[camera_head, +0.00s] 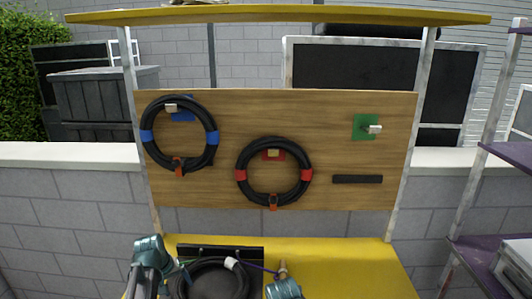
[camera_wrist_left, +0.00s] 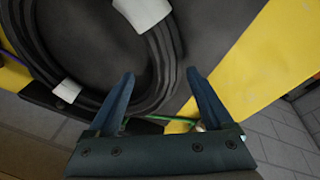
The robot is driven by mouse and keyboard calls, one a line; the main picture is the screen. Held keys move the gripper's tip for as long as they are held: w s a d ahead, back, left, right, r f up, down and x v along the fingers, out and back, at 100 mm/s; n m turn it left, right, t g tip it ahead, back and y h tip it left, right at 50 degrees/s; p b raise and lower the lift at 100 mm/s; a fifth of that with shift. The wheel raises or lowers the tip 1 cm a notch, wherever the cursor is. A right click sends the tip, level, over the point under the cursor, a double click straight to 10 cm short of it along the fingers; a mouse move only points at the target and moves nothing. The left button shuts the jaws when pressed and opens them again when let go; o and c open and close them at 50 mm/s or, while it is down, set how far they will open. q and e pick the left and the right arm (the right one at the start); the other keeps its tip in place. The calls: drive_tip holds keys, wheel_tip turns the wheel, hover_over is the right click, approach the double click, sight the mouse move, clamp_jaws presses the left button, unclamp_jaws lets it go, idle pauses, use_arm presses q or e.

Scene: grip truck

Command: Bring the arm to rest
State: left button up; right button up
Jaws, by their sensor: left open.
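A black coiled cable with white bands (camera_wrist_left: 172,45) lies beyond the fingertips, to the left and ahead. In the head view this black coil (camera_head: 231,263) lies at the bottom centre against a black holder (camera_head: 220,252) on the yellow truck bed (camera_head: 340,265). My left arm (camera_head: 148,250) shows as a teal joint at the lower left, beside the coil. Its fingers are hard to make out there. The right gripper's fingers are not visible.
A wooden board (camera_head: 335,120) stands behind the bed. A blue-banded coil (camera_head: 213,137) and a red-banded coil (camera_head: 307,174) hang on it. A green holder (camera_head: 360,125) carries no coil. A yellow roof (camera_head: 280,14) is above; a purple shelf (camera_head: 480,250) stands at right.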

use_arm(q)
drive_tip(key=shift+r+p, duration=3.5)
drive_tip(key=shift+r, duration=0.45)
